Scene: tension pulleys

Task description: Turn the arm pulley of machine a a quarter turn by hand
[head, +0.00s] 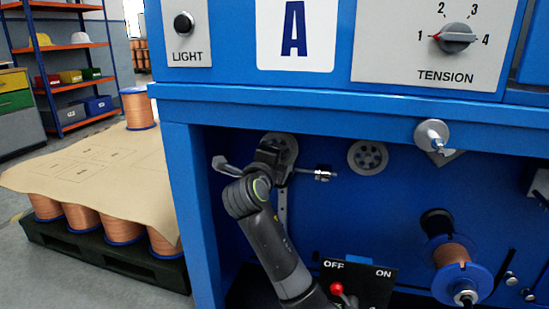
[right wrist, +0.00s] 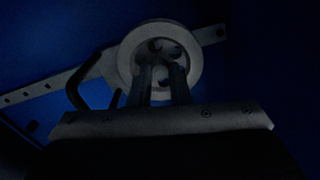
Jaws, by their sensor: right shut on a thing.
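Machine A (head: 345,93) is a blue cabinet with a big letter A on its front. Its arm pulley (head: 291,145) is a grey grooved wheel with round holes, on a perforated metal arm (head: 283,215) in the recess. The pulley (right wrist: 158,29) fills the upper middle of the right wrist view. My right gripper (head: 270,153) is in front of the pulley and hides part of it. In the right wrist view both fingers (right wrist: 162,76) are at the pulley's face, near its holes, and shut on it. My left gripper is not in view.
A second holed pulley (head: 367,157) sits to the right on the back panel. A copper spool (head: 452,257), an OFF/ON switch with a red knob (head: 337,288) and a round metal knob (head: 432,134) are nearby. The blue beam (head: 300,108) overhangs the recess.

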